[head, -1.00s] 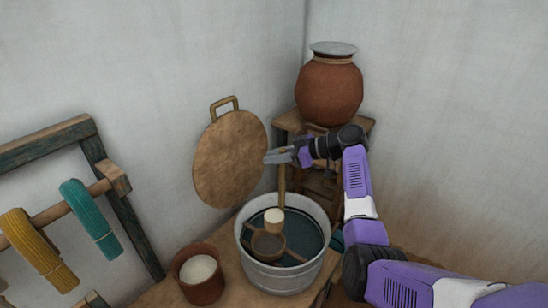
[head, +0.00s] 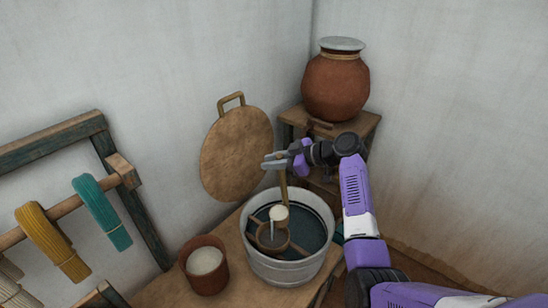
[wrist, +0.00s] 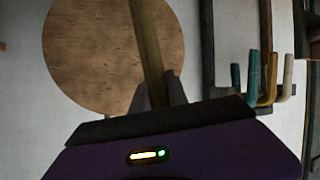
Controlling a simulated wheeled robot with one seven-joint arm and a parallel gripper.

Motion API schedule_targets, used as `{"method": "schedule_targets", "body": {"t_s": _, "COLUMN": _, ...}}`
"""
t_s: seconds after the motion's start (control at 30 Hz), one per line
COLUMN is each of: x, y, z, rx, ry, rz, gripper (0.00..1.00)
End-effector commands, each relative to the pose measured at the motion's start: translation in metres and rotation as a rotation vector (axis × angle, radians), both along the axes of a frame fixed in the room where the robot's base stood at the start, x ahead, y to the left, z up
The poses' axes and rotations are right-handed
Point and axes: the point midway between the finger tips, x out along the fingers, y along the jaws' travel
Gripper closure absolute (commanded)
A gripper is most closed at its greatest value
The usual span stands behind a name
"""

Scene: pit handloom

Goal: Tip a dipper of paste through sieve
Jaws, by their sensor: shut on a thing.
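My gripper (head: 277,162) is shut on the upper part of the dipper's long wooden handle (head: 283,188), above the tub. The handle also runs between the fingertips in the wrist view (wrist: 152,50). The dipper's small cup (head: 279,213), showing pale paste, is low over the tub, at the edge of the sieve. A thin white stream falls from the cup's left side into the round brown sieve (head: 273,239). The sieve rests on wooden bars across the grey metal tub (head: 288,270), which holds dark contents. The inside of the sieve is hard to make out.
A brown pot of white paste (head: 206,276) stands left of the tub on the wooden table. A round wooden lid (head: 237,153) leans on the wall behind. A clay jar (head: 336,86) sits on a stand. A rack (head: 60,225) with yarn hanks is at left.

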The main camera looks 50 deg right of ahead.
Motion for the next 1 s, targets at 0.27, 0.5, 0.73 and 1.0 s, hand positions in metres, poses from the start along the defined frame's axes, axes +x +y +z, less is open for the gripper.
{"method": "schedule_targets", "body": {"t_s": 0.27, "x": -0.001, "y": 0.013, "z": 0.000, "rx": -0.056, "ry": -0.007, "rz": 0.002, "gripper": 1.00}}
{"method": "schedule_targets", "body": {"t_s": 0.5, "x": -0.002, "y": 0.023, "z": -0.003, "rx": -0.103, "ry": -0.009, "rz": 0.001, "gripper": 1.00}}
{"method": "schedule_targets", "body": {"t_s": 0.73, "x": -0.003, "y": 0.034, "z": -0.005, "rx": -0.149, "ry": -0.014, "rz": 0.001, "gripper": 1.00}}
{"method": "schedule_targets", "body": {"t_s": 1.0, "x": -0.004, "y": 0.046, "z": -0.008, "rx": -0.201, "ry": -0.018, "rz": 0.001, "gripper": 1.00}}
